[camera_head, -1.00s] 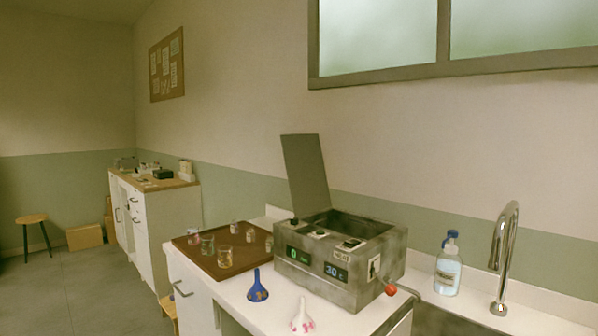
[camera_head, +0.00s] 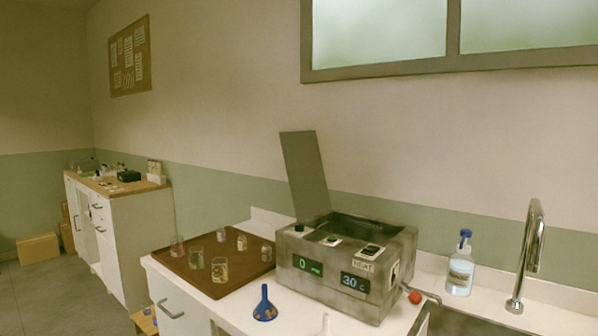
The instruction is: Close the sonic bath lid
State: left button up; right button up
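The sonic bath (camera_head: 345,262) is a grey, worn metal box on the white counter, with a green "0" display and a blue "30" display on its front. Its lid (camera_head: 304,175) is a flat grey-green panel that stands up, tilted slightly back, at the left end of the box. The bath's top opening shows as a dark gap behind the controls; its inside is mostly hidden. A red knob (camera_head: 415,297) sticks out at the right side. Neither of my grippers is in view.
A brown tray (camera_head: 180,262) with several small glass jars lies left of the bath. A blue funnel (camera_head: 265,304) and a pale funnel (camera_head: 325,325) stand in front. A blue-capped bottle (camera_head: 460,268), a tap (camera_head: 527,255) and a sink are at the right.

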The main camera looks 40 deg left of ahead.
aim_at(303, 161)
jog(key=j, duration=0.65)
jog(key=j+z, duration=0.15)
jog(key=j, duration=0.45)
jog(key=k+j, duration=0.1)
jog(key=j, duration=0.55)
jog(key=j+z, duration=0.1)
jog(key=j, duration=0.55)
jog(key=k+j+z, duration=0.1)
jog(key=j, duration=0.5)
jog(key=k+j, duration=0.1)
jog(key=j, duration=0.55)
jog(key=k+j+z, duration=0.1)
jog(key=j, duration=0.5)
